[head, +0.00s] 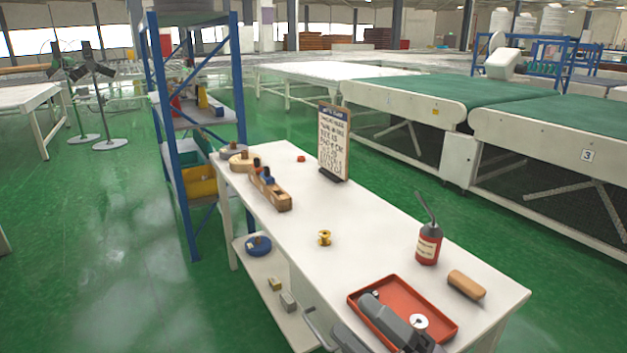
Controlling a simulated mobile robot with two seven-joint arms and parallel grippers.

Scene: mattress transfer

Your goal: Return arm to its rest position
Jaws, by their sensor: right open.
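My right gripper (345,312) is at the bottom edge of the head view, over the near end of the white workbench (350,222). Its grey parts are spread apart, and it looks open with nothing held. It overlaps the red tray (436,311) in the picture; whether it touches the tray I cannot tell. The rest of that arm is cut off by the frame. My left gripper is not in view.
A blue shelf rack (178,130) stands behind.

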